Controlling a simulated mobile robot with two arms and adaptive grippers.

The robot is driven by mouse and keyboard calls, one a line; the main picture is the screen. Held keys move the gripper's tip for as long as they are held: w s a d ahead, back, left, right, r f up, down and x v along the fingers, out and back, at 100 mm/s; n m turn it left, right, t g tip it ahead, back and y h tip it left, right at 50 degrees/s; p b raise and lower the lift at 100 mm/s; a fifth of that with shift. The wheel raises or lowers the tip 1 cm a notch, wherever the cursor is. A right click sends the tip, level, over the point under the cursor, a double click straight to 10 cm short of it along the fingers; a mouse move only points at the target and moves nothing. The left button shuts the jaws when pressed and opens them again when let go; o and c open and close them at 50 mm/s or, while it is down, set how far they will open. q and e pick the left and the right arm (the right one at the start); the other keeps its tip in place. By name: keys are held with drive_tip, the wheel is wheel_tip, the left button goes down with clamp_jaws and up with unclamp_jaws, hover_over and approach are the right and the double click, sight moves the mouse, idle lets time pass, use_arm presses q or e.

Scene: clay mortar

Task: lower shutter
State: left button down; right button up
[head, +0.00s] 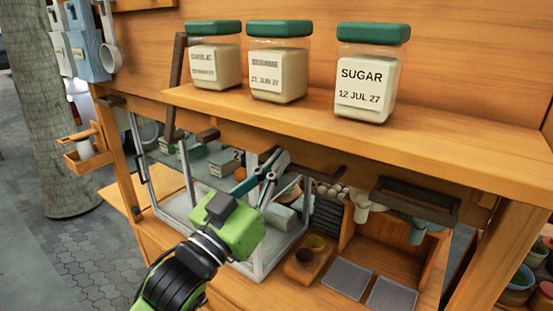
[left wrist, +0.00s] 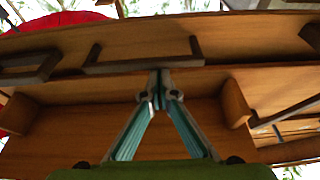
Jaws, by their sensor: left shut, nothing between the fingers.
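My left gripper (head: 276,163) reaches in from the lower left under the shelf, its fingers pointing up and right. In the left wrist view its teal fingers (left wrist: 158,90) meet at the tips and hold nothing. The shutter cannot be told for certain; a wooden panel (left wrist: 225,42) with a dark bar handle (left wrist: 145,58) crosses the wrist view behind the fingertips. The tips overlap the panel's lower edge in the picture; contact cannot be told. In the head view a dark rectangular handle (head: 418,199) is under the shelf, right of the gripper. My right gripper is not in view.
Jars with green lids, one a sugar jar (head: 368,80), stand on the wooden shelf (head: 440,125) above the gripper. A metal-framed case (head: 188,190) stands behind the arm. Grey squares (head: 346,278) lie on the counter at right. A tree trunk (head: 55,130) is at far left.

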use_arm(q)
wheel_tip(320, 180, down, 44)
drive_tip(key=b, duration=2.6)
drive_tip(key=shift+r+b, duration=0.25)
drive_tip(key=shift+b, duration=0.1)
drive_tip(key=shift+a, duration=0.1)
